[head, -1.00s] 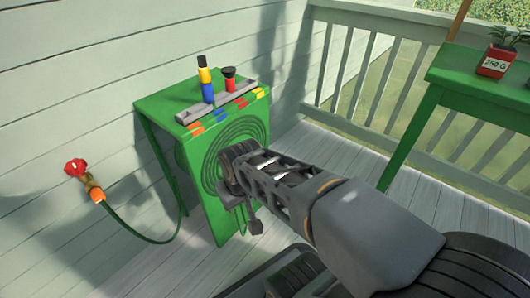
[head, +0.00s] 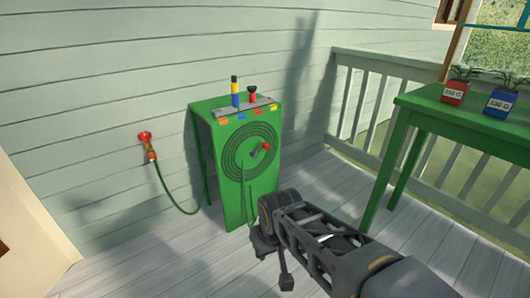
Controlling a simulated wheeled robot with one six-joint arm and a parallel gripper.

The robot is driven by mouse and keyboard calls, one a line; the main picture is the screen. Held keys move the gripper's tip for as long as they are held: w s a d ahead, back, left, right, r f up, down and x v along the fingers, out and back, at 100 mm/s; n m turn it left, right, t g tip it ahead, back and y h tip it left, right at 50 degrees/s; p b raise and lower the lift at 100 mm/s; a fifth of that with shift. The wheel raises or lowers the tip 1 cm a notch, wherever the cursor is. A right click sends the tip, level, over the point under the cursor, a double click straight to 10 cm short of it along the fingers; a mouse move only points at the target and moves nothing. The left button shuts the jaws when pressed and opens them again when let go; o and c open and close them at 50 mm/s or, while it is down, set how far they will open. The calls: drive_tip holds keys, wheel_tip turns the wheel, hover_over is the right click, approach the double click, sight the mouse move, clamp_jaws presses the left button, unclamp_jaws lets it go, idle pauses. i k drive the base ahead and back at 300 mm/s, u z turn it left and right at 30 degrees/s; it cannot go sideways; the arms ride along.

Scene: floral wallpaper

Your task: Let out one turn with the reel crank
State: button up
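The green reel stand (head: 234,213) is by the wall, with a coiled green hose (head: 231,150) on its front face. The reel crank (head: 263,151), a short grey piece with a red end, sticks out right of the coil's middle. A length of hose hangs down the front from the coil. My gripper (head: 264,248) is low in front of the stand's lower right side, apart from the crank in the picture. Its fingers are small and dark, and I cannot tell whether they are open.
A red-handled tap (head: 146,138) on the wall feeds a green hose to the stand. Nozzle-like pieces (head: 236,95) stand on a grey rack on top. A green table (head: 440,108) with red and blue pots is at right, before a railing (head: 360,110). Deck floor is clear at left.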

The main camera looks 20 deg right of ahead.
sight(254, 155)
drive_tip(key=u, duration=0.7)
drive_tip(key=i, duration=1.2)
drive_tip(key=z, duration=0.75)
drive_tip(key=i, duration=0.4)
drive_tip(key=z, duration=0.45)
